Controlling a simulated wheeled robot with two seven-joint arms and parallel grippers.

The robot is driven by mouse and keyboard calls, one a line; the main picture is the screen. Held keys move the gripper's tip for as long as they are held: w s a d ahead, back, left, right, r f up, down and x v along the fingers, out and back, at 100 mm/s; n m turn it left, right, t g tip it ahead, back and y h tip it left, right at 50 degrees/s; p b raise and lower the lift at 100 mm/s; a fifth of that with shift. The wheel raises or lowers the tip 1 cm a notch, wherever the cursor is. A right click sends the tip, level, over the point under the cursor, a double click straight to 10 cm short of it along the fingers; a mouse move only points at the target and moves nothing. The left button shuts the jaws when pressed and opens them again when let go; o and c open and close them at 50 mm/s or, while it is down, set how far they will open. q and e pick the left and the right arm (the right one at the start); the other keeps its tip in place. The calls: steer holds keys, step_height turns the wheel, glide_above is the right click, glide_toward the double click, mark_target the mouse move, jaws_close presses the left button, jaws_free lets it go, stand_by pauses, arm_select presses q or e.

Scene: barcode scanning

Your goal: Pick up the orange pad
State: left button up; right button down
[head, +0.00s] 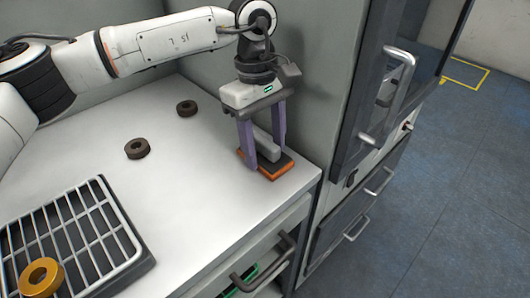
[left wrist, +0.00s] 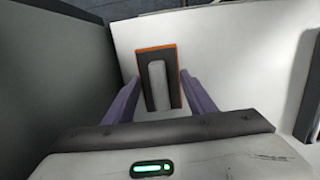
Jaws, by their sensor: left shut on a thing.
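The orange pad (head: 283,172) is a flat block with an orange edge, a dark top and a raised grey handle. It sits at the right end of the white worktop, near the front corner. My left gripper (head: 263,147) points down over it, with its purple fingers on either side of the handle, shut on the pad. In the left wrist view the pad (left wrist: 147,94) lies between the fingertips of the left gripper (left wrist: 157,88). I cannot tell whether the pad is clear of the worktop. My right gripper is not in view.
Two dark rings (head: 137,149) (head: 187,108) lie on the white worktop (head: 200,190). A wire rack over a dark tray (head: 118,262) is at the lower left, with a gold ring (head: 41,278) on it. A tall grey cabinet (head: 315,75) with handles stands close on the right.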

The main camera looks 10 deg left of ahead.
mark_target(266, 143)
arm_select(q)
steer(key=shift+r, duration=0.1)
steer(key=shift+s+a+r, duration=0.1)
steer(key=shift+s+r, duration=0.05)
steer(key=shift+r, duration=0.3)
step_height(266, 143, up, 6)
steer(key=shift+r, duration=0.1)
steer(key=s+a+b, duration=0.1)
steer(key=s+a, duration=0.4)
steer(key=s, duration=0.3)
steer(key=s+a+b, duration=0.2)
steer(key=s+a, duration=0.4)
steer(key=s, duration=0.2)
steer(key=shift+s, duration=0.25)
steer(key=o, duration=0.5)
steer(key=c, duration=0.4)
